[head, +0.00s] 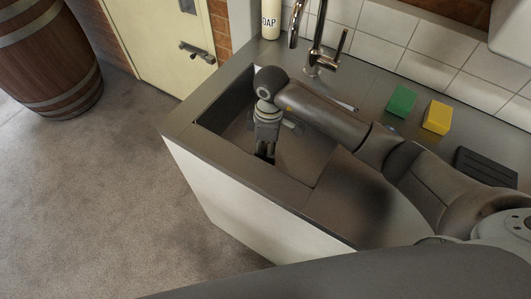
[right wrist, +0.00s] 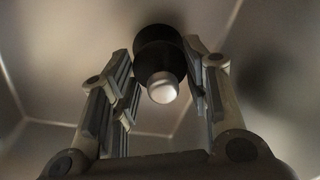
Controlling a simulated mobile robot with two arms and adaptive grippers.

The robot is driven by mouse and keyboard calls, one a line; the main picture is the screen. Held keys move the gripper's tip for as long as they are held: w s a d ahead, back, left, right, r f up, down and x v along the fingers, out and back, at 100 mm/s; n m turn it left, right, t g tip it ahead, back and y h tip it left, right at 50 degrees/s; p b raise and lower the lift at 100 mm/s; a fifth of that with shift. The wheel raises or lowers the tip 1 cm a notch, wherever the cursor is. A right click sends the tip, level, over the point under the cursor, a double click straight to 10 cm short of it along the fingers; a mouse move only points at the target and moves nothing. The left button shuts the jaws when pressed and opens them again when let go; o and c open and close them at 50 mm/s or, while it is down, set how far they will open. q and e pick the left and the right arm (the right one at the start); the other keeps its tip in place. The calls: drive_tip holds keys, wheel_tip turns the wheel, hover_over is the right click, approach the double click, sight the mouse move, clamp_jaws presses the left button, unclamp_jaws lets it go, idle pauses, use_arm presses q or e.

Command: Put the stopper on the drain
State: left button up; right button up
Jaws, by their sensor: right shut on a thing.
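My right gripper (head: 265,154) reaches down into the sink basin (head: 228,106). In the right wrist view my right gripper (right wrist: 165,68) is shut on the stopper (right wrist: 158,52), a dark round piece with a pale knob that points toward the camera. The stopper does not show clearly in the head view. The drain is not visible in either view; the stopper and gripper may hide it. I cannot tell whether the stopper touches the basin floor. My left gripper is not in view.
A chrome tap (head: 318,58) stands behind the basin, close to my right arm. A soap bottle (head: 270,20), a green sponge (head: 401,101), a yellow sponge (head: 437,117) and a dark ridged tray (head: 485,167) are on the counter. A barrel (head: 48,55) stands on the floor at left.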

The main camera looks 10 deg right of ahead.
sight(265, 155)
drive_tip(key=shift+f, duration=1.65)
drive_tip(key=shift+f, duration=0.2)
drive_tip(key=o, duration=1.1)
drive_tip(key=shift+r, duration=0.15)
drive_tip(key=r, duration=0.8)
drive_tip(key=r+b, duration=0.1)
drive_tip(key=r, duration=0.3)
drive_tip(key=shift+w+d+r, duration=0.1)
drive_tip(key=shift+w+d, duration=0.15)
drive_tip(key=shift+d, duration=0.15)
